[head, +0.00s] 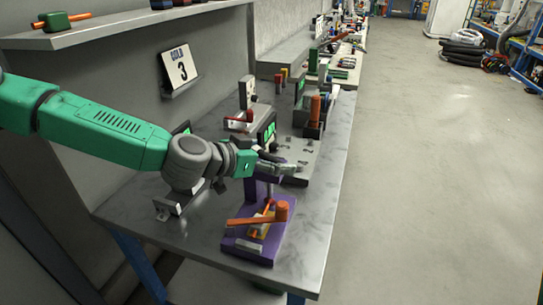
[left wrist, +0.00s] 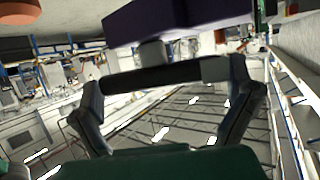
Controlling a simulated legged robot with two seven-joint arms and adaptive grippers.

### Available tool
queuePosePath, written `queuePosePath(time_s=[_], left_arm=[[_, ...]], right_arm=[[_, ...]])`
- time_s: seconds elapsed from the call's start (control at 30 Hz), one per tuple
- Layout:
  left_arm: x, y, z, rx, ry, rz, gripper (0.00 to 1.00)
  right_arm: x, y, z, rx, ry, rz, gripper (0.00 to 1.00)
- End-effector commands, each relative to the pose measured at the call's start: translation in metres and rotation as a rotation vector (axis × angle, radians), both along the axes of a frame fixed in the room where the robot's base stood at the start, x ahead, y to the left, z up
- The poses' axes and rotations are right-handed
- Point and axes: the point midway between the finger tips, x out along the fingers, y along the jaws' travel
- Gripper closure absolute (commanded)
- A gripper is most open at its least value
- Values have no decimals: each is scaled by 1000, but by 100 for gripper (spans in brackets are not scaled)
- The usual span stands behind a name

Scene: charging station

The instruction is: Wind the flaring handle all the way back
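The purple flaring tool (head: 262,247) stands at the near end of the grey bench. Its orange handle (head: 248,221) lies roughly level, with a thicker orange knob at its right end. My left gripper (head: 284,168) is above and behind the handle, beside the purple upright, apart from the handle. In the left wrist view its two fingers (left wrist: 168,85) stand at left and right, with a dark bar between them. I cannot tell whether this bar is part of the gripper. A purple block (left wrist: 180,20) shows just beyond it. My right gripper is not in view.
Other bench devices, including one with an orange cylinder (head: 315,108), stand farther back along the bench. A shelf (head: 110,28) and a card marked 3 (head: 180,67) are at the left wall.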

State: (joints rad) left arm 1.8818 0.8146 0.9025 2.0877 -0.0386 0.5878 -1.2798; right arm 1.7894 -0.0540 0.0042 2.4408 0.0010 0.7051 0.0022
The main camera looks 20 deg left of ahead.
Motion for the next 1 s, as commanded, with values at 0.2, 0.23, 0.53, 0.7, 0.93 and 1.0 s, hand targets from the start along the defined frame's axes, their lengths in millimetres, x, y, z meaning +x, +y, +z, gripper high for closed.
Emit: queuePosePath(time_s=[0.2, 0.23, 0.53, 0.7, 0.93, 1.0], left_arm=[[-2, -1, 0, -1, 0, -4, 34], [-2, -1, 0, -1, 0, -4, 34], [-1, -1, 0, 2, 0, 4, 34], [0, -2, 1, 4, -1, 45, 34], [0, -3, 3, 8, -3, 185, 34], [0, -3, 3, 8, -4, 244, 34]], right_arm=[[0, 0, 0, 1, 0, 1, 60], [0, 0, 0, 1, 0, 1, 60], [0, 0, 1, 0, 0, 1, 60], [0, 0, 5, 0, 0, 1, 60], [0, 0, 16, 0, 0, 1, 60], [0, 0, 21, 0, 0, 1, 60]])
